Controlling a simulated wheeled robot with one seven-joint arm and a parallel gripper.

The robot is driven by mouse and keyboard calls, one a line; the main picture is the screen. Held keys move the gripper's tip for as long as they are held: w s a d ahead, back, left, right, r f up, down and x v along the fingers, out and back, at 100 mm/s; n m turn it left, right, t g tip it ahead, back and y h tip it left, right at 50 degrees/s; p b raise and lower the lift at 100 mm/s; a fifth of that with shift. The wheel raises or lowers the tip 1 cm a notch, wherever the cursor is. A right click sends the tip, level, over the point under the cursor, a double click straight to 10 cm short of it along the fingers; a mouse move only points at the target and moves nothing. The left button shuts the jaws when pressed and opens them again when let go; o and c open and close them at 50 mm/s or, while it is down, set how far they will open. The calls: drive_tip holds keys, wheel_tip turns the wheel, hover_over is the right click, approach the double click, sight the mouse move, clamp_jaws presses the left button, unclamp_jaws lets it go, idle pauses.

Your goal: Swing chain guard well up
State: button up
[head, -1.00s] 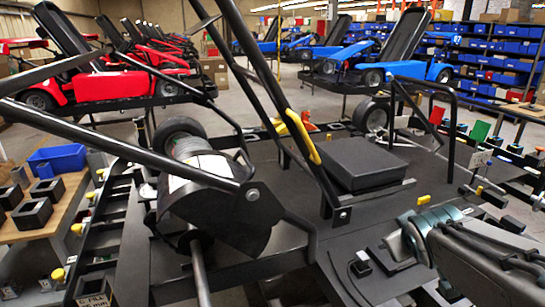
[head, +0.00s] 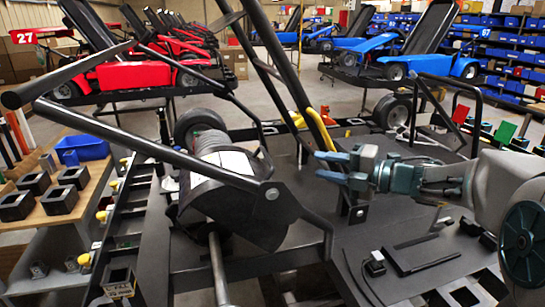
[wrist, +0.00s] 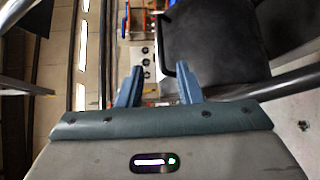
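A black curved cover (head: 250,212) with a pivot bolt, left of centre in the head view, may be the chain guard; I cannot tell for sure. It sits low beside a drum with a pale label (head: 228,160). A yellow curved handle (head: 321,130) is on the long black bars that rise behind it. My gripper (head: 322,167) is right of the cover, just below the yellow handle, pointing left. In the wrist view my gripper (wrist: 160,72) has its blue fingers apart with nothing between them. Contact with the bars cannot be told.
The dark stand deck (head: 345,215) lies under my gripper. A black hoop rail (head: 450,95) stands behind my arm. A workbench (head: 92,195) with black blocks is at left.

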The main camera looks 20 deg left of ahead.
drive_tip(key=a, duration=0.1)
drive_tip(key=p, duration=0.3)
hover_over(272, 183)
drive_tip(key=shift+s+f, duration=0.1)
drive_tip(key=shift+f, duration=0.65)
clamp_jaws()
